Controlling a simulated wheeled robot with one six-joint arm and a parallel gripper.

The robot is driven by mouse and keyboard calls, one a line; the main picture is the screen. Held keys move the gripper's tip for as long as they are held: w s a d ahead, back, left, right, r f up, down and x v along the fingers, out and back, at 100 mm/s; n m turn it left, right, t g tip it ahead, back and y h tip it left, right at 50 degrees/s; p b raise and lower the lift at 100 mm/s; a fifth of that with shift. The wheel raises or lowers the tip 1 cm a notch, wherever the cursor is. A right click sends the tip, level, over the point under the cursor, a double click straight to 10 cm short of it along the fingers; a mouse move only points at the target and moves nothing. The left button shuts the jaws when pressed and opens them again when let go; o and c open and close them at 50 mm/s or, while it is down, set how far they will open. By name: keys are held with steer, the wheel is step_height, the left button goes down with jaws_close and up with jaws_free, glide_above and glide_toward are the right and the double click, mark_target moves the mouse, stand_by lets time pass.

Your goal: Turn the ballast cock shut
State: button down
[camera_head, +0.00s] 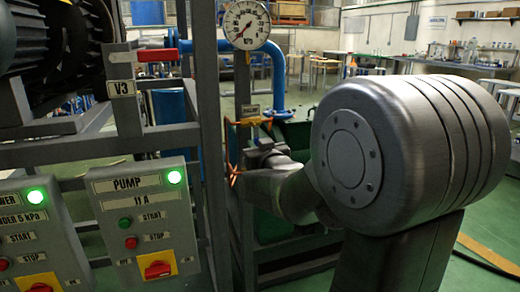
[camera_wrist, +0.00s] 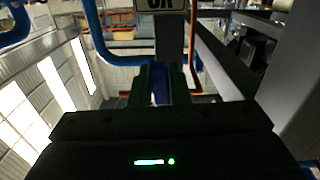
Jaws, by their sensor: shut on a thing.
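My gripper (camera_wrist: 160,86) shows in the wrist view with its two dark green fingers closed on a narrow blue piece (camera_wrist: 160,98), which appears to be the ballast cock's handle. A small pale label plate (camera_wrist: 160,4) with dark letters, cut off by the picture's top edge, is just beyond the fingertips. In the head view my gripper is at the end of my arm, near a small label plate (camera_head: 250,110) on the frame. The cock itself is mostly hidden there by my wrist, and its angle cannot be told.
A copper-coloured pipe (camera_wrist: 193,60) runs close right of the fingers. A blue pipe (camera_head: 278,75) and a pressure gauge (camera_head: 246,24) stand above. A red V3 handle (camera_head: 157,55) and the pump panel (camera_head: 143,215) with a lit green lamp are at the left.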

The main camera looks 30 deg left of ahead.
steer(key=shift+s+a+f+m, duration=0.1)
steer(key=shift+m, duration=0.3)
steer(key=c, duration=1.4)
jaws_free()
steer(key=shift+o, duration=0.2)
steer(key=p+v, duration=0.2)
steer(key=v, duration=1.1)
steer(key=shift+s+d, duration=0.25)
steer(key=shift+s, duration=0.05)
steer(key=b+x, duration=0.2)
steer(key=x, duration=1.2)
steer(key=shift+d, duration=0.1)
